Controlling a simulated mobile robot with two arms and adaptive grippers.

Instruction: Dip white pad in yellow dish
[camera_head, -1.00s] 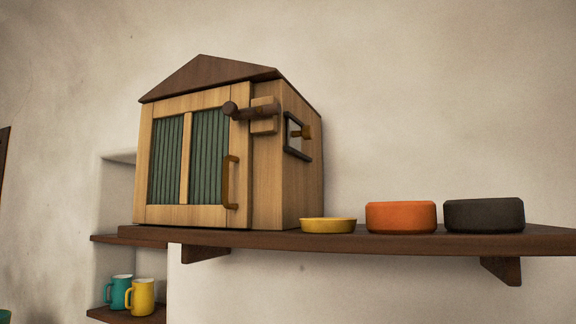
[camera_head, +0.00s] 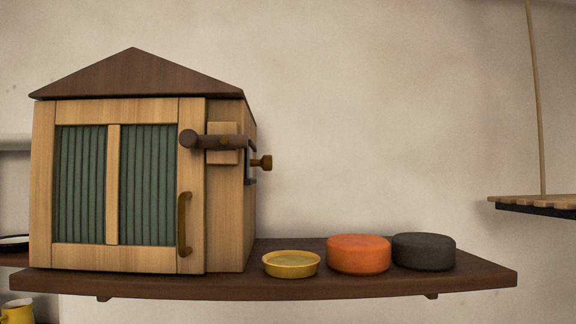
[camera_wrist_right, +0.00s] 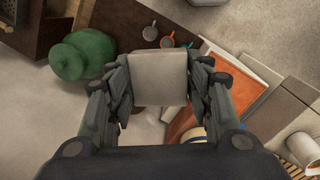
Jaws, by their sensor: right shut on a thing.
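The yellow dish (camera_head: 291,264) stands on the dark wooden shelf (camera_head: 300,288) in the head view, just right of the wooden cabinet. It is shallow, and its inside looks a duller yellow-green. The white pad (camera_wrist_right: 160,78) is in the right wrist view, a pale block between the fingers. My right gripper (camera_wrist_right: 160,90) is shut on the pad, with a finger on each side. The dish is not seen in the right wrist view, and neither gripper shows in the head view.
The wooden cabinet (camera_head: 145,180) with a closed door, latch and handle fills the shelf's left. An orange round block (camera_head: 358,254) and a dark grey one (camera_head: 424,252) stand right of the dish. A hanging slatted rack (camera_head: 535,203) is at the right. A green rounded object (camera_wrist_right: 84,55) shows below.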

